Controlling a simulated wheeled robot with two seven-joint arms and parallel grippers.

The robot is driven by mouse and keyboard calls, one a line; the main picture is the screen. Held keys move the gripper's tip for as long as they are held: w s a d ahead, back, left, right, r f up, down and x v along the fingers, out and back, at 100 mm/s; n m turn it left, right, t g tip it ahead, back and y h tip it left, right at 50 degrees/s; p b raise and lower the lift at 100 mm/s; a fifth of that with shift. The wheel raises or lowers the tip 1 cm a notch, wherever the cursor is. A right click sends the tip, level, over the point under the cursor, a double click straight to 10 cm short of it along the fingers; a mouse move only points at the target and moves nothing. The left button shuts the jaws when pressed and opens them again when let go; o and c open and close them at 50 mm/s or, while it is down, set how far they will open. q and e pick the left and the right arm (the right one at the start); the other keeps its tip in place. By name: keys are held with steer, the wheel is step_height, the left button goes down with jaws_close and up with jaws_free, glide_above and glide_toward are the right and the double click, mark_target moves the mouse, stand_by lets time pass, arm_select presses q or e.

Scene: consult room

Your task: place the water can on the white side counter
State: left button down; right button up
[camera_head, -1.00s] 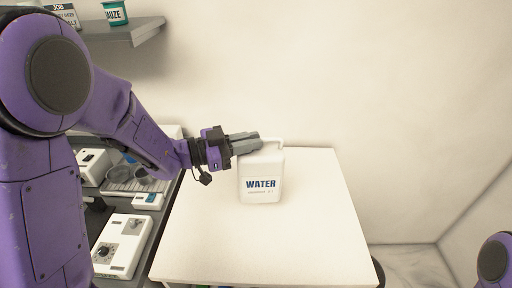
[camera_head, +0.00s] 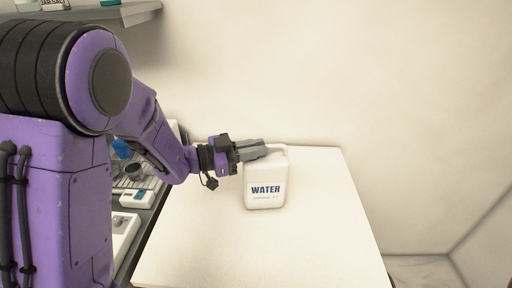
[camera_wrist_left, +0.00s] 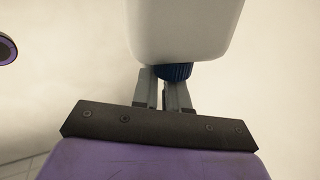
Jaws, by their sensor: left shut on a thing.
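The water can (camera_head: 265,191) is a white jug with a blue "WATER" label. It appears upright in the head view, over the rear middle of the white side counter (camera_head: 262,250). I cannot tell whether its base touches the counter top. My left gripper (camera_head: 262,149) comes in from the left and is shut at the top of the can, by its handle; the fingers hide part of it. In the left wrist view the can's white body (camera_wrist_left: 185,28) and dark blue cap (camera_wrist_left: 175,71) show at the fingers. My right gripper is out of view.
A darker bench with white devices (camera_head: 135,197) and a blue item (camera_head: 121,148) stands left of the counter, partly behind my arm. A grey wall shelf (camera_head: 100,16) holds small containers above. The counter top around the can is bare. A plain wall stands behind.

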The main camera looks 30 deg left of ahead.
arm_select(q)
steer(key=c, duration=1.1)
jaws_free()
steer(key=shift+s, duration=0.1)
steer(key=shift+c, duration=0.2)
steer(key=shift+a, duration=0.1)
steer(key=b+v, duration=0.3)
steer(key=v, duration=0.8)
steer(key=shift+s+a, duration=0.2)
steer(key=shift+s, duration=0.2)
